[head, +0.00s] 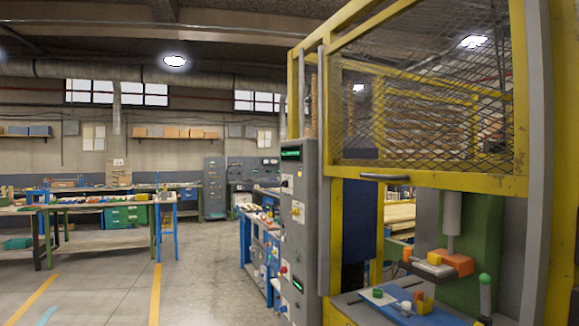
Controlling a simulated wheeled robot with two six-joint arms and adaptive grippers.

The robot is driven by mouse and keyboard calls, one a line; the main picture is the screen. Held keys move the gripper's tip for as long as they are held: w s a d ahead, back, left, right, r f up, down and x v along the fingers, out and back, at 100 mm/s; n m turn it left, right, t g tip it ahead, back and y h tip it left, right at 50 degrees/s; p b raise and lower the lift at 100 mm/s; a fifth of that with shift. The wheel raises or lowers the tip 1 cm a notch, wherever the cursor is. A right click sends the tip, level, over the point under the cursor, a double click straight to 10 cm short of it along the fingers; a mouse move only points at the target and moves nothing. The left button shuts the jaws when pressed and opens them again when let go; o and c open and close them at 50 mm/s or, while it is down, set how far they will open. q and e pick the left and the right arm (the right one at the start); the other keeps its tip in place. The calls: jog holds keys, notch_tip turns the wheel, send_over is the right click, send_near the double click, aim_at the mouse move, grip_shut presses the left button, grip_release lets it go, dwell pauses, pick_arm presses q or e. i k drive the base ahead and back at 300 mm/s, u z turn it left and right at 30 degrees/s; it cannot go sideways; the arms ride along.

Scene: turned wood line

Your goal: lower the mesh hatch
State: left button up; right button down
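The mesh hatch (430,95) is a yellow-framed wire panel at the upper right of the head view. It stands raised, with an open gap below its bottom bar. A dark grey handle (385,177) sits on its lower edge toward the left. Below the hatch the opening shows a press with a grey cylinder (452,213) and an orange block (450,262). Neither of my grippers shows in this view.
A grey control cabinet (299,220) with green displays stands left of the yellow frame. Inside the opening, a blue plate (412,303) holds small coloured parts. Workbenches (110,205) line the far left. The concrete floor (195,285) between is clear.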

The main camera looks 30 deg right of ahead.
aim_at(432, 93)
jog(key=z, duration=0.1)
jog(key=i, duration=1.15)
jog(key=z, duration=0.65)
